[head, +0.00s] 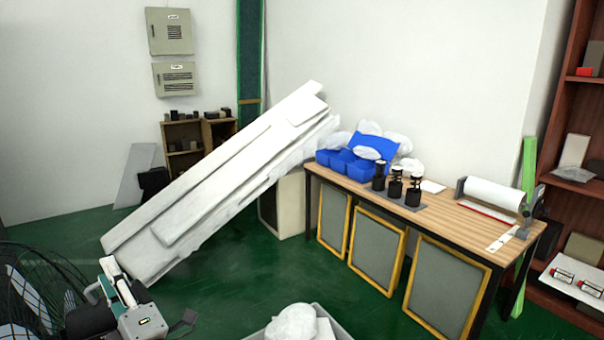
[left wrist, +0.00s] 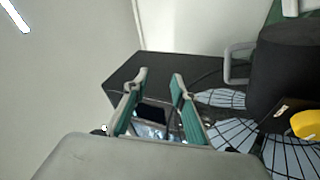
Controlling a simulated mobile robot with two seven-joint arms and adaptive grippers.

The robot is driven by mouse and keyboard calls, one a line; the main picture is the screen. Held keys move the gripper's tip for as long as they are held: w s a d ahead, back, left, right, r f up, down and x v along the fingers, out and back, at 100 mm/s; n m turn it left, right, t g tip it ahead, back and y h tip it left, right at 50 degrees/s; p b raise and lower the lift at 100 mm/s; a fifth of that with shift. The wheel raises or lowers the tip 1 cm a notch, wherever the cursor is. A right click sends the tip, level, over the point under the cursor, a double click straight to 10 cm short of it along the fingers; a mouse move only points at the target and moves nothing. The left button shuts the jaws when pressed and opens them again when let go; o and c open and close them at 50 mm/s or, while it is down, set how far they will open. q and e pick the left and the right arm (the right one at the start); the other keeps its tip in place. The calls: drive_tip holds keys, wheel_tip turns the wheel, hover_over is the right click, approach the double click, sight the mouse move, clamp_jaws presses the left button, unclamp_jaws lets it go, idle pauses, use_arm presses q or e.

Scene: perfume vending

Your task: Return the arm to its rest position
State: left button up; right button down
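My left gripper (head: 118,285), with teal and grey fingers, is at the lower left of the head view, low in front of the green floor. In the left wrist view its two fingers (left wrist: 158,82) stand apart with a gap between them, and nothing is held. A dark surface shows behind the gap. My right gripper is in neither view.
A black wire fan (head: 35,290) is close beside my left gripper; its cage also shows in the left wrist view (left wrist: 235,135). A wooden table (head: 450,210) bears black bottles, blue bins and a roll. Long white panels (head: 220,185) lean behind. Green floor (head: 330,275) is open between.

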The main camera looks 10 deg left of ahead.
use_arm(q)
drive_tip(key=w+d+f+m+t+h, duration=0.1)
drive_tip(key=d+f+m+t+h, duration=0.3)
drive_tip(key=d+m+t+h, duration=0.95)
drive_tip(key=s+d+f+m+g+h, duration=0.2)
drive_tip(key=d+f+m+g+h, duration=0.55)
drive_tip(key=f+m, duration=0.55)
drive_tip(key=s+f+m+g, duration=0.2)
drive_tip(key=s+f+g, duration=0.2)
drive_tip(key=f, duration=0.7)
drive_tip(key=s+d+f+m+g, duration=0.1)
drive_tip(key=s+f+g, duration=0.3)
drive_tip(key=s+f, duration=0.5)
wheel_tip(320, 180, down, 3)
drive_tip(key=shift+s+d+f+m, duration=0.15)
drive_tip(key=shift+d+m, duration=0.1)
drive_tip(key=shift+m, duration=0.4)
drive_tip(key=shift+a, duration=0.1)
